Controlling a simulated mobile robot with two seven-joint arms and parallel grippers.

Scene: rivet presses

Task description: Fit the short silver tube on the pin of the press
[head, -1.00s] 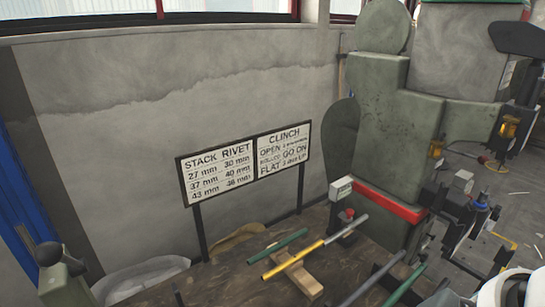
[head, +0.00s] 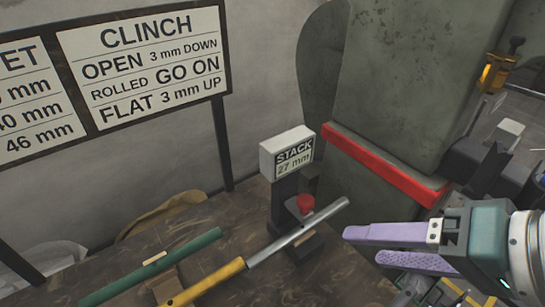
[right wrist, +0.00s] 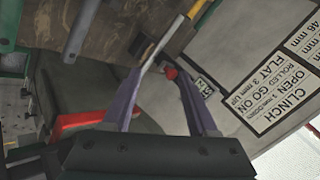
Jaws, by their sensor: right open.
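A silver tube (head: 298,231) lies slanted on the bench, in line with a yellow rod (head: 208,283); I cannot tell whether they are one piece. In the right wrist view the silver length (right wrist: 152,48) shows beyond the fingertips. My right gripper (head: 362,245), with purple fingers, is open and empty, just right of the silver tube's upper end and apart from it in the picture. It also shows in the right wrist view (right wrist: 160,69). The green-grey press (head: 395,85) with a red band stands behind. I cannot make out its pin. My left gripper is out of view.
A gauge box (head: 287,153) reading "STACK 27 mm" and a red button (head: 305,203) stand close behind the silver tube. A green rod (head: 150,268) lies left on the dark bench. A sign (head: 143,62) on posts stands at the back left.

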